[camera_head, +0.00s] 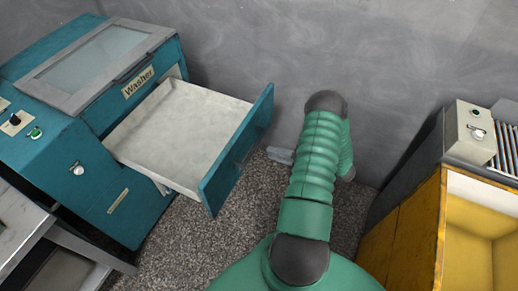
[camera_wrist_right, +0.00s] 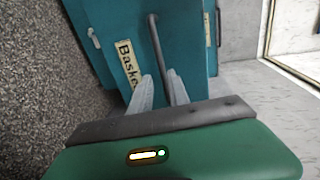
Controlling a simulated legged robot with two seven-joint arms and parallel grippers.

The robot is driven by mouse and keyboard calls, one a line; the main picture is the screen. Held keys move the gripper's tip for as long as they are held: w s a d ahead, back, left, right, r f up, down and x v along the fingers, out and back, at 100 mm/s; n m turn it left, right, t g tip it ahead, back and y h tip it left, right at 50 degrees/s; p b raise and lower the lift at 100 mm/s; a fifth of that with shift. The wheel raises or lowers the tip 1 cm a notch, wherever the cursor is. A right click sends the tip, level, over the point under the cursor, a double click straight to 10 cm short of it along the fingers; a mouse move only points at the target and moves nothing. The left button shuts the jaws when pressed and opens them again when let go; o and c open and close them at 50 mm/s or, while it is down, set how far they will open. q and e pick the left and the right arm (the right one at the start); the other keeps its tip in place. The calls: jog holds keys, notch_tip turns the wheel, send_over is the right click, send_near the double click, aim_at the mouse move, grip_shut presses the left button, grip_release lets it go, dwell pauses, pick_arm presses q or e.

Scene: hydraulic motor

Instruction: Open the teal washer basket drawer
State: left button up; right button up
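The teal washer (camera_head: 125,190) stands at the left in the head view, with its "Washer" label and lid on top. Its basket drawer (camera_head: 215,190) is pulled out, showing an empty whitish tray. In the right wrist view the drawer front (camera_wrist_right: 105,25) carries a "Basket" label and a dark bar handle (camera_wrist_right: 155,35). My right gripper (camera_wrist_right: 160,80) has its two pale fingers apart, with the bar lined up between them; I cannot tell whether they touch it. In the head view a pale finger (camera_head: 280,155) shows just right of the drawer front, partly behind my green arm. My left gripper is out of view.
A yellow-sided machine (camera_head: 410,230) with a grey control box (camera_head: 472,130) stands at the right. A grey wall (camera_head: 400,60) closes the back. Speckled floor (camera_head: 185,240) lies between the machines. A grey metal unit (camera_head: 25,225) is at the lower left.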

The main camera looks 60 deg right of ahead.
jog(key=v, duration=0.8)
jog(key=shift+d+f, duration=0.1)
jog(key=shift+d, duration=0.05)
